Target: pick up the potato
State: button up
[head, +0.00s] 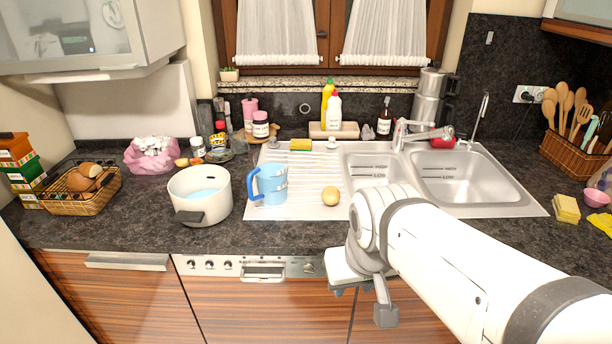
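The potato (330,196) is a small, round, yellowish thing on the ribbed metal drainboard (314,165), left of the sink basins. It is in plain sight and nothing touches it. My gripper (362,302) hangs in front of the counter's front edge, lower in the picture and a little right of the potato. Its fingers appear spread apart, with nothing seen between them. Part of the gripper is hidden behind my own arm.
A blue jug (270,185) stands left of the potato, and a white pot (201,195) is further left. The sink basins (467,176) and faucet (424,132) are to the right. Bottles (333,112) stand at the back. Drainboard around the potato's right side is clear.

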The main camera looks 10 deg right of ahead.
aim_at(330, 195)
jog(key=z, duration=0.05)
jog(key=i, duration=1)
jog(key=u, duration=0.05)
